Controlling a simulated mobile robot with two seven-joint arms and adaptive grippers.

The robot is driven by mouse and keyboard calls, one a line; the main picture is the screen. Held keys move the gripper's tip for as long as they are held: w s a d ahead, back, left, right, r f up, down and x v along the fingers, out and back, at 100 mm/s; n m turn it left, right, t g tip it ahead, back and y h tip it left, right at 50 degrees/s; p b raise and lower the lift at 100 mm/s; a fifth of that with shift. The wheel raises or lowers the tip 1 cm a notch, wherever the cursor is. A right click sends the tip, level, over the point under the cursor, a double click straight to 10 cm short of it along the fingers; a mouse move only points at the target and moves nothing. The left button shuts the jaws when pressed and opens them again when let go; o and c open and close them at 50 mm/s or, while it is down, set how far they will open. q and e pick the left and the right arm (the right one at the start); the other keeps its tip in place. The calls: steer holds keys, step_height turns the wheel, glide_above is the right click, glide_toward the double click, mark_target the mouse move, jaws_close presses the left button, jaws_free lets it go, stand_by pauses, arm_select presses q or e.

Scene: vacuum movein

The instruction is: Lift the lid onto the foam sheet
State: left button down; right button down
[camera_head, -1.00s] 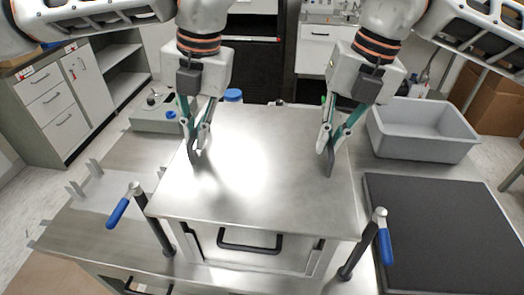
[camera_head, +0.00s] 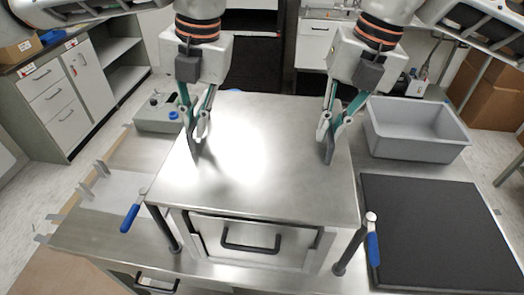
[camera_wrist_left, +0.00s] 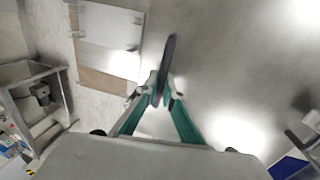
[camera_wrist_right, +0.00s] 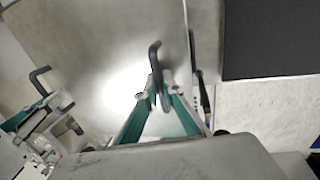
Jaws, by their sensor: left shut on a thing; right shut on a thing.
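The lid (camera_head: 262,165) is a wide, flat steel plate above the steel chamber (camera_head: 208,236); it also fills much of the left wrist view (camera_wrist_left: 235,75) and right wrist view (camera_wrist_right: 110,50). My left gripper (camera_head: 197,136) is shut on the lid's dark left handle (camera_wrist_left: 168,62). My right gripper (camera_head: 328,138) is shut on its dark right handle (camera_wrist_right: 154,65). The lid looks roughly level, slightly above the chamber; the exact gap is hard to tell. The black foam sheet (camera_head: 435,230) lies flat and bare on the bench at the right.
Clamps with blue handles stand at the chamber's front left (camera_head: 131,217) and front right (camera_head: 373,248), close to the lid's corners. A grey bin (camera_head: 415,128) stands behind the foam sheet. A small device (camera_head: 157,115) sits at the back left of the bench (camera_head: 90,232).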

mark_target(319, 115)
arm_select(q)
steer(key=shift+f, duration=0.1)
arm_select(e)
steer(key=shift+f, duration=0.1)
stand_by(0.6)
